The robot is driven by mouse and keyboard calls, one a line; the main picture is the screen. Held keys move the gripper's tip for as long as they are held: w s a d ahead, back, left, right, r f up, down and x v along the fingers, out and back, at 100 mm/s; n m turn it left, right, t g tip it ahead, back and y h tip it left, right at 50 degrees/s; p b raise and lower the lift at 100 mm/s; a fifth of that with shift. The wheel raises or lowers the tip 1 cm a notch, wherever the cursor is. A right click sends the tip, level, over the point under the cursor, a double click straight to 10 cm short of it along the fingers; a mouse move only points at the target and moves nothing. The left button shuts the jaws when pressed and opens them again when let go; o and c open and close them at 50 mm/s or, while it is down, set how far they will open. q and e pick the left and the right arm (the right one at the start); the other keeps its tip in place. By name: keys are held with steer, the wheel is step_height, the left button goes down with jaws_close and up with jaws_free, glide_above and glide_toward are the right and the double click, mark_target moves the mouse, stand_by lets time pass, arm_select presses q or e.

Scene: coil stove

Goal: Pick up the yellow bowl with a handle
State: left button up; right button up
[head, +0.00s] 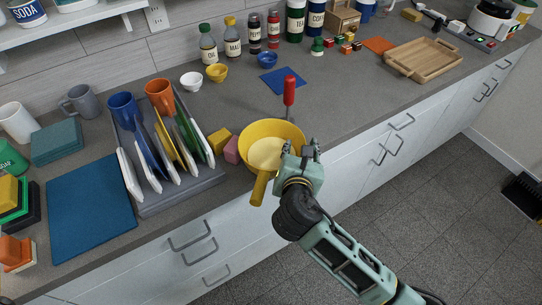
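The yellow bowl with a handle (252,133) stands upright on the grey counter near its front edge. Its handle (260,189) points toward the front, over the counter edge. My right gripper (301,148) is at the right side of the bowl, with its two fingers apart, one over the bowl's inside and one beyond the rim. The gripper body hides the bowl's lower right part, and I cannot tell whether the fingers touch the rim. My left gripper is not in view.
A dish rack (180,200) with plates and mugs stands left of the bowl. Yellow and pink blocks (231,150) sit close to its left side. A red-handled tool (289,92) stands behind it. The counter right of the bowl is clear up to a wooden tray (424,60).

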steer(key=shift+c, duration=0.5)
jaws_close()
steer(key=shift+r, duration=0.15)
